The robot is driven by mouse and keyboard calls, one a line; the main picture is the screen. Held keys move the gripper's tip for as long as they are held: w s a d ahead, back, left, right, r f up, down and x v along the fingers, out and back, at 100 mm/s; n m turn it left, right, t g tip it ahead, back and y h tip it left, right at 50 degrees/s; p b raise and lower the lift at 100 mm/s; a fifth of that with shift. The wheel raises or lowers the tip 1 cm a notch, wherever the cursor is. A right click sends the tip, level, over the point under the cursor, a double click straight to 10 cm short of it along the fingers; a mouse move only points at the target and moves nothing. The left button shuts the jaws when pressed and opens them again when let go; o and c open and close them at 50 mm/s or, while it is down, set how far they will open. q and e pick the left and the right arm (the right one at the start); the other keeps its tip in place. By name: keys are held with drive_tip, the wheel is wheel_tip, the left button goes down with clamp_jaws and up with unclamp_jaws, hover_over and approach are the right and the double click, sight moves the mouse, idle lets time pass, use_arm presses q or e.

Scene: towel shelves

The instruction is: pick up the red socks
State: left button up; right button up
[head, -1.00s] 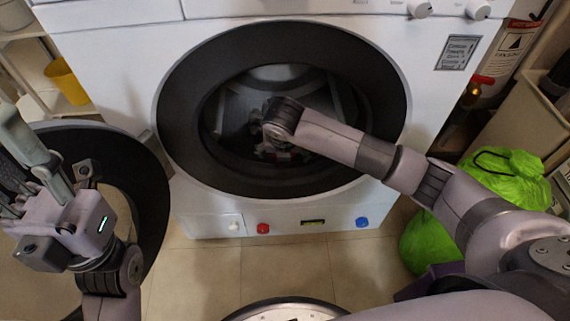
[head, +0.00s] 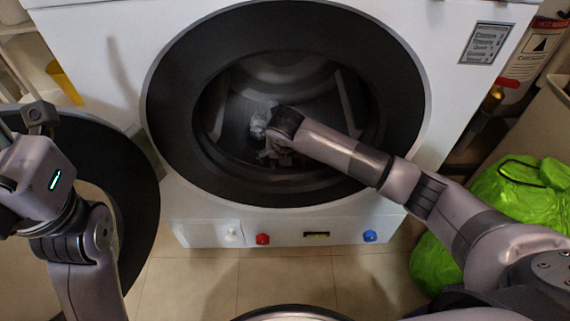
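No red socks can be made out in view. The white washing machine (head: 200,222) stands in front of me with its dark round drum opening (head: 160,120) uncovered. My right arm reaches into the drum from the right, and my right gripper (head: 272,155) is inside it. Its fingers are dark, small and partly hidden by the wrist, so whether they are open or shut, or hold anything, does not show. My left arm is at the left edge, in front of the round door; its gripper fingers are outside the picture.
The open round door (head: 150,225) hangs at the left of the machine. A bright green bag (head: 520,200) lies at the right, beside my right arm. A yellow container (head: 64,82) is at the upper left. Tiled floor (head: 200,285) is clear below the machine.

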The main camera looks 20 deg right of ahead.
drive_tip(key=c, duration=1.2)
